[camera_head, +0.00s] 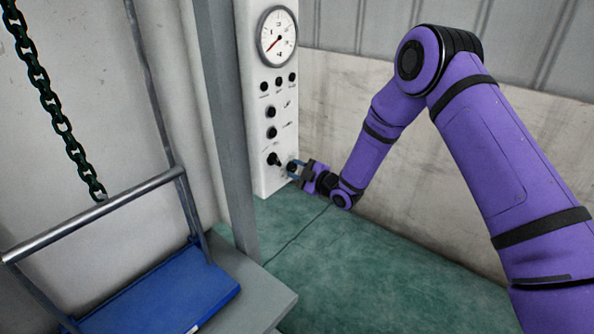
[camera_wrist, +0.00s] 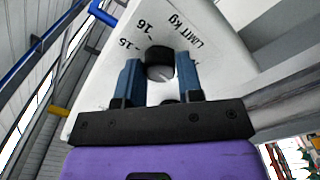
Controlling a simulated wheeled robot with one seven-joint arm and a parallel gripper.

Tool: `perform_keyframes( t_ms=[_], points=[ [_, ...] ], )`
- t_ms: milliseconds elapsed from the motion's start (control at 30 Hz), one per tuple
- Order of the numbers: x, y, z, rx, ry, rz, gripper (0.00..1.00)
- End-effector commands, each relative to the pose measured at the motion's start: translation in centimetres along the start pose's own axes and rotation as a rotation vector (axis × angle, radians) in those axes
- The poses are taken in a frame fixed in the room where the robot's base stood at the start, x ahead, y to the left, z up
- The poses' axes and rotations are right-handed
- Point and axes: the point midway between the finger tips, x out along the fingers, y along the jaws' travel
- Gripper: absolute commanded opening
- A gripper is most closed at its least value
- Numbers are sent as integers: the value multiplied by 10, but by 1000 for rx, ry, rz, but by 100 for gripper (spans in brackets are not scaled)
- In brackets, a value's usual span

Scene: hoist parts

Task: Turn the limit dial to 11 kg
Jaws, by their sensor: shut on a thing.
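The limit dial (camera_wrist: 160,58) is a dark round knob on the white panel. In the wrist view it sits between the two blue fingers of my gripper (camera_wrist: 158,66), which is shut on it. The printed words "LIMIT kg" and the numbers 16 and 15 show beside the dial. Its pointer mark is not clear, so I cannot tell its setting. In the head view my gripper (camera_head: 292,168) is at the lower right of the panel, and the fingers mostly cover the dial there.
The white control panel (camera_head: 262,120) carries a round gauge (camera_head: 277,36) with a red needle and several black knobs. A grey post (camera_head: 228,110) stands left of it. A chain (camera_head: 45,85) hangs above a blue platform (camera_head: 170,297). The green floor (camera_head: 370,275) is mostly clear.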

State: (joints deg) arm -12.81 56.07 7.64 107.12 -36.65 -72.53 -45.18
Motion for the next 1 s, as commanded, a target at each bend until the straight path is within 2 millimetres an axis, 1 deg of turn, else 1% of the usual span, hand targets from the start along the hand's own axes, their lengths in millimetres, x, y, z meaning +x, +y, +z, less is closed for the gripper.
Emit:
perform_keyframes(
  t_ms=[267, 300, 367, 400, 633, 767, 867, 1000],
  points=[
    [-1, -1, 1, 2, -3, -2, 10],
    [-1, -1, 1, 2, -3, -2, 43],
    [-1, -1, 1, 2, -2, -2, 57],
    [-1, -1, 1, 2, -2, -2, 59],
    [-1, 0, 0, 2, -1, -1, 59],
    [-7, 0, 1, 2, -3, -1, 59],
    [-20, 0, 1, 2, -3, -1, 59],
    [-46, 0, 1, 3, -4, -1, 59]
  ],
)
